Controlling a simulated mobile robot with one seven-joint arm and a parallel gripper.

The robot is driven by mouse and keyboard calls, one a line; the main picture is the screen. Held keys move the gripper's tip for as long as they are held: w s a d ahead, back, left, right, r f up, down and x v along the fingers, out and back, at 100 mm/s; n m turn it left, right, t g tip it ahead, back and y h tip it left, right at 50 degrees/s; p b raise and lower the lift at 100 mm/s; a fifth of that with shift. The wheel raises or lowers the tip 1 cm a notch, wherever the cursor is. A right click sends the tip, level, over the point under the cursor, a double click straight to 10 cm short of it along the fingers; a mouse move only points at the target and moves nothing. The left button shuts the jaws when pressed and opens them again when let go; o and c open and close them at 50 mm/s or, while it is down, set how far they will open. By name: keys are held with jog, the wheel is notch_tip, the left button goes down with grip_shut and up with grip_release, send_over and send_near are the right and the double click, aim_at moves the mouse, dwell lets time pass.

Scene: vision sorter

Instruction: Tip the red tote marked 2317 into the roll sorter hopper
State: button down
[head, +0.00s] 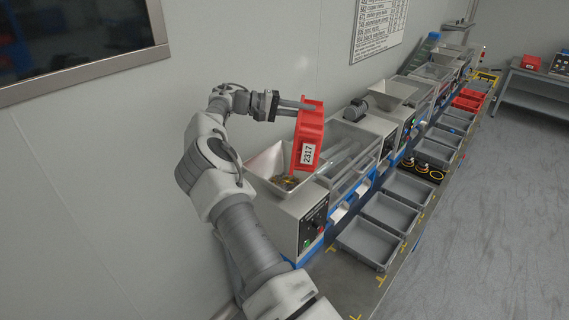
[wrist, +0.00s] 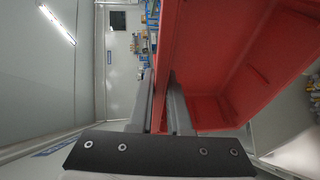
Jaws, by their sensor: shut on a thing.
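The red tote (head: 312,128) bears a white label reading 2317 and is held steeply tilted above the near hopper (head: 270,160). My gripper (head: 305,105) is shut on the tote's wall. In the wrist view the gripper fingers (wrist: 165,105) clasp the red wall, and the inside of the tote (wrist: 245,70) looks empty in the part that shows. Small brownish and yellow pieces (head: 289,181) lie in the hopper under the tote. The tote hides part of the hopper's right side.
The sorter with a control panel (head: 314,222) stands under the hopper. Grey bins (head: 390,212) line the floor strip on the right. More machines with hoppers (head: 393,88) run along the wall behind. A wall notice (head: 379,27) hangs above. The floor at the right is clear.

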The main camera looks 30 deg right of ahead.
jog(key=shift+s+d+f+y+b, duration=0.2)
jog(key=shift+s+d+y+b, duration=0.2)
jog(key=shift+s+d+b, duration=0.25)
jog(key=s+d+f+m+t+y, duration=0.3)
jog(key=s+d+f+t+y, duration=0.7)
jog(key=d+y, duration=0.4)
jog(key=shift+s+f+b, duration=0.25)
jog(key=shift+s+b, duration=0.1)
jog(key=shift+b, duration=0.1)
dwell(0.6)
jog(key=shift+s, duration=0.1)
